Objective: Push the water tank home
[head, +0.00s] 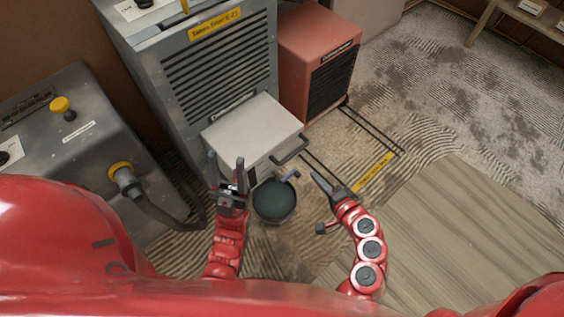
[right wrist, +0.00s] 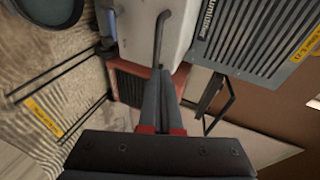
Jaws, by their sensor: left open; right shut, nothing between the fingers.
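The water tank (head: 252,128) is a pale grey box sticking out from the lower front of the tall grey machine (head: 220,65). It has a dark bar handle (head: 292,149) on its front. In the right wrist view the tank (right wrist: 142,28) and its handle (right wrist: 163,35) lie just beyond the fingertips. My right gripper (head: 317,178) is shut and empty, in front of the tank and right of the handle; its fingers also show in the right wrist view (right wrist: 160,72). My left gripper (head: 228,170) is open and empty, near the tank's lower left front.
A red heater (head: 320,60) stands at the right. A grey machine (head: 75,145) with a hose stands at the left.

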